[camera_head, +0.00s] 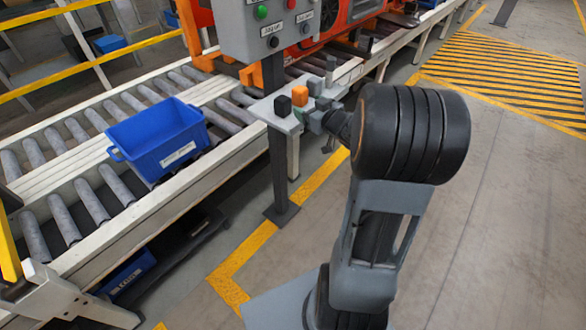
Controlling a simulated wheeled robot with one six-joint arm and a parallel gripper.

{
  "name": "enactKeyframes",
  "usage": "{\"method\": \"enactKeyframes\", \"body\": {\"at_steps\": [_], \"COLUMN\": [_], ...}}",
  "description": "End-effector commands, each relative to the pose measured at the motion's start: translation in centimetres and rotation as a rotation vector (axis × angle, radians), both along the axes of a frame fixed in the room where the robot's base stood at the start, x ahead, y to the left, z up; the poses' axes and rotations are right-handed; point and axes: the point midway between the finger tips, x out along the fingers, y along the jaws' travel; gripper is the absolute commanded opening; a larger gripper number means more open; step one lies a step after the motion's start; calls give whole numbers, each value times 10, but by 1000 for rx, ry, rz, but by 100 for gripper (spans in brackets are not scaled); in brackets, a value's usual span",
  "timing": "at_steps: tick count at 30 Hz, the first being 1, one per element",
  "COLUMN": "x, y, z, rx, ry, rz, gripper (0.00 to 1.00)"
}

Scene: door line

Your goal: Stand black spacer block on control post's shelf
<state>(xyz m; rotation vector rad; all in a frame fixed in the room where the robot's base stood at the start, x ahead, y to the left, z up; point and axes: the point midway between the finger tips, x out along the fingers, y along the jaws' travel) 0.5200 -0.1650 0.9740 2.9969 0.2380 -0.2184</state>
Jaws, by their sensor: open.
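The black spacer block (282,105) stands upright on the left part of the pale shelf (262,109) of the control post (277,165). An orange block (300,96) stands beside it to the right. My gripper (318,116) is at the shelf, to the right of the black block and apart from it, and it is open. My arm hides part of the gripper and the shelf's right side. I cannot tell whether anything is between the fingers.
A blue crate (158,140) sits on the roller conveyor (90,205) to the left. The post's button box (272,25) rises above the shelf. A small grey block (316,85) and a green piece (299,115) show near the gripper. The floor to the right is clear.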

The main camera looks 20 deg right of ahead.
Motion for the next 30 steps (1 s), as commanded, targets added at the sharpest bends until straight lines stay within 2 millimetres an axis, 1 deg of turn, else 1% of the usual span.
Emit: {"method": "enactKeyframes", "body": {"at_steps": [1, 2, 5, 8, 9, 11, 12, 14, 15, 18, 21, 25, 30], "x": [1, -1, -17, -47, -61, -84, -100, -122, -137, -169, -193, -210, -215], "y": [8, 11, 23, 43, 53, 69, 81, 98, 110, 134, 151, 163, 167], "z": [7, 8, 8, -1, -5, -13, -18, -24, -28, -34, -38, -40, -40], "rx": [-38, -55, -89, -89, -81, -69, -58, -40, -30, -10, 4, 13, 16], "ry": [40, 77, 225, 405, 480, 595, 671, 776, 843, 979, 1075, 1145, 1167], "rz": [-71, -122, -269, -363, -383, -395, -394, -378, -363, -312, -264, -224, -212], "gripper": [73, 73, 73, 73, 73, 73, 73, 73, 73, 73, 73, 73, 73]}}
